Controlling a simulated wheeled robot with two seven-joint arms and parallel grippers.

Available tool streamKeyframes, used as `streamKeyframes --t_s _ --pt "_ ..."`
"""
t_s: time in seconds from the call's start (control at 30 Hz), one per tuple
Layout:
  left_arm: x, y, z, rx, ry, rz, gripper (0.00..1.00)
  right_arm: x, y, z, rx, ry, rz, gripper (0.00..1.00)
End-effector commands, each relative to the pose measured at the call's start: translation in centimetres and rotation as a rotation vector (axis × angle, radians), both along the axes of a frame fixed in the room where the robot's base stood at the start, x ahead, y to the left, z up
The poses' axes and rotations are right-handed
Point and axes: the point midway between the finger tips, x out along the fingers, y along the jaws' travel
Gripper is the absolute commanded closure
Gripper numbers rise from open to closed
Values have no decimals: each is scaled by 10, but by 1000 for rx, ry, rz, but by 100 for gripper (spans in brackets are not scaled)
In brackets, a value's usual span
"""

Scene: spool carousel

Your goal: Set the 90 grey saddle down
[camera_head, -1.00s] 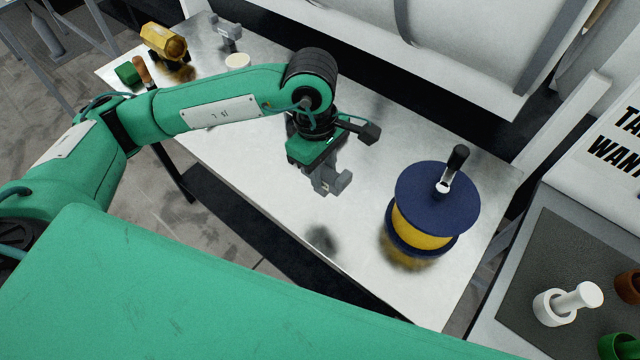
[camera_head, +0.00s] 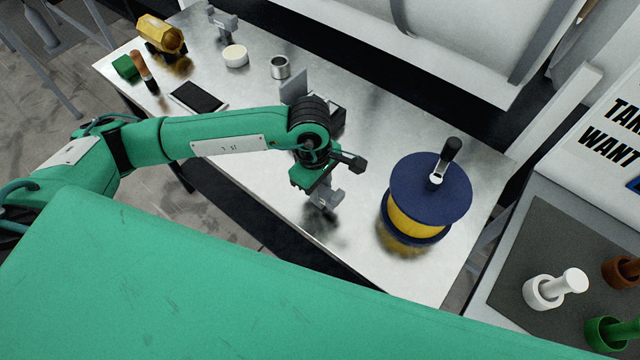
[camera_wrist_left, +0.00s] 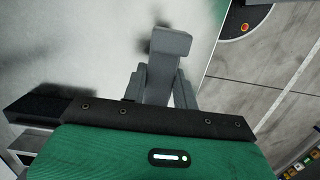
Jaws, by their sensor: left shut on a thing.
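The grey saddle (camera_head: 333,197) is held in my left gripper (camera_head: 318,190), low over the front part of the metal table (camera_head: 265,150). In the left wrist view the saddle (camera_wrist_left: 170,45) shows as a grey block between the grey fingers of my left gripper (camera_wrist_left: 160,85), which is shut on it. A dark blur of shadow or reflection lies on the table just below it; whether its foot touches the table I cannot tell. Another grey saddle-like piece (camera_head: 224,22) stands at the table's back left. My right gripper is not in view.
A blue-flanged spool with yellow winding (camera_head: 432,190) stands right of the gripper. A yellow piece (camera_head: 160,36), green block (camera_head: 125,67), white tub (camera_head: 236,56), metal cup (camera_head: 280,68) and black tablet (camera_head: 199,97) occupy the left. Bare table lies between gripper and spool.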

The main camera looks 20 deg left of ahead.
Motion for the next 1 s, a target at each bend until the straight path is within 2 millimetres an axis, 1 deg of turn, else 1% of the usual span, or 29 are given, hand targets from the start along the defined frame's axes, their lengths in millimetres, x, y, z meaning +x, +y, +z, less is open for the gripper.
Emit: streamKeyframes --t_s 0.1,0.13,0.2,0.23,0.5,0.63,0.67,0.77,1.0 --pt "0 0 -4 0 -1 0 96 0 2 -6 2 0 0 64" --pt "0 0 -2 0 0 0 65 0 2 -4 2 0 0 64" --pt "0 0 -2 0 0 0 52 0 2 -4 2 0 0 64" --pt "0 0 -2 0 0 0 49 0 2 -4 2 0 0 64" --pt "0 0 -1 0 0 0 49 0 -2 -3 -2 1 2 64" --pt "0 0 4 0 0 1 49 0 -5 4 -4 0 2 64" --pt "1 0 5 -1 -3 0 49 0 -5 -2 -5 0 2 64" --pt "2 3 21 -1 -6 -1 49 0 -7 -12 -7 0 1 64" --pt "4 8 74 -1 -6 -1 49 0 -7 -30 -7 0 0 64"
